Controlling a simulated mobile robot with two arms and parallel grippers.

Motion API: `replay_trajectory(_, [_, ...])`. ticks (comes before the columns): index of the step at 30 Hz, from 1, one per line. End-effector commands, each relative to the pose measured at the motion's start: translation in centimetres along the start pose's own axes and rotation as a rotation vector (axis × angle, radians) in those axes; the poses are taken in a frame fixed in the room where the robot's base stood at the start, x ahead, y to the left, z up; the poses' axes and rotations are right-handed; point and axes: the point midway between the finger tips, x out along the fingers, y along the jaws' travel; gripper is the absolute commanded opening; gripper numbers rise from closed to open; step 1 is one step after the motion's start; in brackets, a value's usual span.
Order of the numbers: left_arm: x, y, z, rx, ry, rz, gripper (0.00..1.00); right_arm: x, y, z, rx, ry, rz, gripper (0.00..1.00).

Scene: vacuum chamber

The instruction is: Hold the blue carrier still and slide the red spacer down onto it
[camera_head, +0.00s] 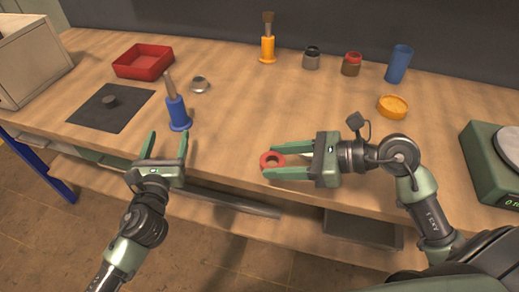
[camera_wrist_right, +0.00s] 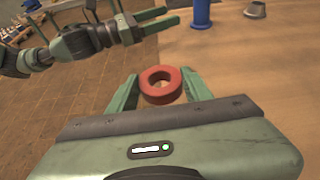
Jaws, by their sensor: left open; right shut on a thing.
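The blue carrier (camera_head: 178,113) stands upright on the bench with a narrow grey-brown post on top; its lower part also shows in the right wrist view (camera_wrist_right: 201,12). My left gripper (camera_head: 167,145) is open and empty, just in front of the carrier at the bench's front edge, apart from it. The red spacer (camera_head: 266,160) is a thick ring. My right gripper (camera_head: 268,162) is shut on it, to the right of the carrier. The spacer shows between the fingers in the right wrist view (camera_wrist_right: 158,85), its hole visible.
A small metal part (camera_head: 200,84) lies close behind the carrier. A black mat (camera_head: 95,117) with a dark knob and a red tray (camera_head: 143,62) are to the left. The middle bench is clear.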

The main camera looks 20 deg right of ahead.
Motion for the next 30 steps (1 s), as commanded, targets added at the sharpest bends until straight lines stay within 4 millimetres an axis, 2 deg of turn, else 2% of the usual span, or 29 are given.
replay_trajectory(5, [0.0,0.0,0.0,-0.001,0.0,0.0,0.69,2.5,-0.1,3.2,-0.029,-0.003,0.04,0.11])
replay_trajectory(10, [0.0,0.0,0.0,-0.001,0.0,0.0,0.69,5.8,0.3,7.2,-0.055,-0.001,0.101,0.11])
replay_trajectory(24, [0.0,0.0,0.0,-0.001,0.0,0.0,0.69,14.7,3.4,18.0,-0.125,0.0,0.278,0.11])
replay_trajectory(30, [0.0,0.0,0.0,-0.001,0.0,0.0,0.69,18.9,4.2,21.7,-0.139,0.001,0.308,0.11])
